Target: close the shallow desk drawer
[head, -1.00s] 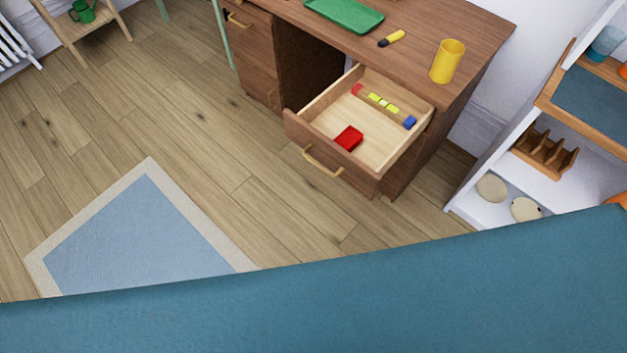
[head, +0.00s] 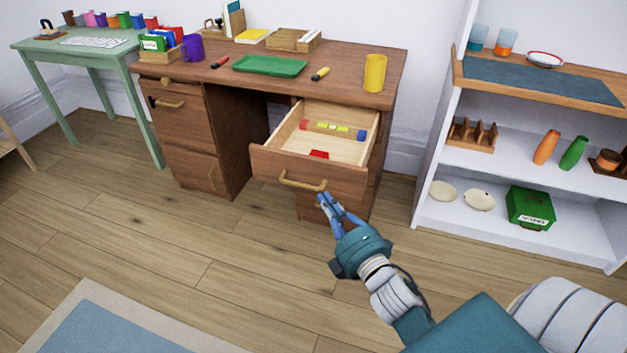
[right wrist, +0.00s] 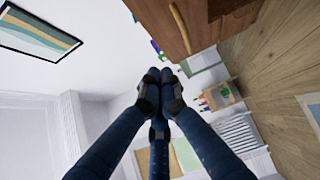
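The shallow desk drawer (head: 262,161) is pulled well out at the top right of the brown wooden desk (head: 222,66). Its front has a tan bar handle (head: 302,183). Inside lie a red block (head: 319,155) and a coloured bar (head: 334,130). My right gripper (head: 328,197) is in front of the drawer front, near the right end of the handle. Whether it touches is unclear. In the right wrist view its fingertips (right wrist: 160,75) are together with nothing between them, and a wooden front with a handle (right wrist: 181,28) shows beside them. My left gripper is out of view.
A white shelf unit (head: 433,188) stands right of the desk, and a green table (head: 75,52) stands at the left. On the desktop are a green tray (head: 268,66) and a yellow cup (head: 374,73). The floor (head: 190,250) before the desk is clear, with a blue rug (head: 110,332) nearer.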

